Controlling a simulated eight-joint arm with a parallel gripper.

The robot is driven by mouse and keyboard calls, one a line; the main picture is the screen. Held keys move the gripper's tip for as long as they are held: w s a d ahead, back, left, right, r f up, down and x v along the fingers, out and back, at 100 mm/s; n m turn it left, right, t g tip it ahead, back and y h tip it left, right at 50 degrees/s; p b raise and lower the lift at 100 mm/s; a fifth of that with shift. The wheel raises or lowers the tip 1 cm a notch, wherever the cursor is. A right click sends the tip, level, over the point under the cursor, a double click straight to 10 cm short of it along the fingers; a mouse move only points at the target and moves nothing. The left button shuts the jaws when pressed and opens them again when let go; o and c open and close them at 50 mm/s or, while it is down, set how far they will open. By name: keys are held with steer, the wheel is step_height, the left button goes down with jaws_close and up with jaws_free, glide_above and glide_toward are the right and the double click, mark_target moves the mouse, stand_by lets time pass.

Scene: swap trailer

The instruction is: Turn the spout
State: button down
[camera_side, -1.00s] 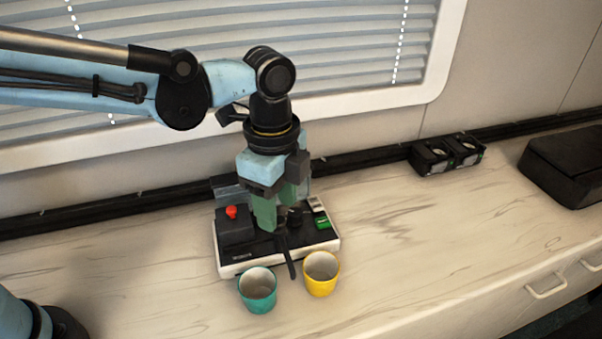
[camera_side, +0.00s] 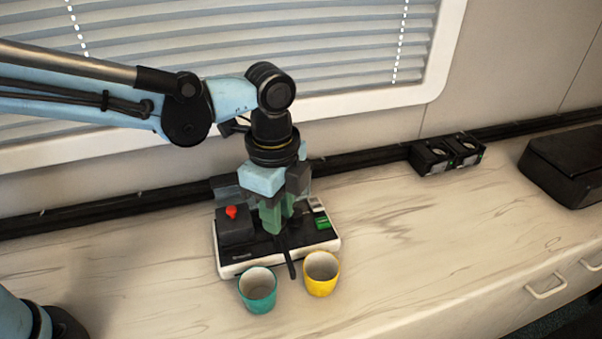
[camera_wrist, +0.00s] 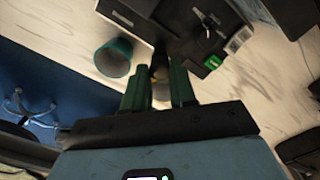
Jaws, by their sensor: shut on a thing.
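The black spout (camera_side: 289,262) is a thin bar that sticks out from the front of the black-and-white machine (camera_side: 236,262). Its free end points between a teal cup (camera_side: 258,292) and a yellow cup (camera_side: 321,275). My gripper (camera_side: 277,222) points down over the middle of the machine, shut on the spout near its base. The fingers hide much of the hold. In the wrist view a dark part of the spout (camera_wrist: 160,62) shows between the green fingers. The teal cup (camera_wrist: 114,58) is left of them there.
The machine has a red knob (camera_side: 231,212) on a dark block at left and a green part (camera_side: 322,222) at right. The counter right of the cups is clear.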

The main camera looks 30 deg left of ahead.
steer(key=shift+n, duration=0.4)
steer(key=n, duration=0.3)
steer(key=shift+n, duration=2)
steer(key=c, duration=0.9)
jaws_free()
steer(key=shift+r, duration=0.1)
step_height(320, 180, up, 12)
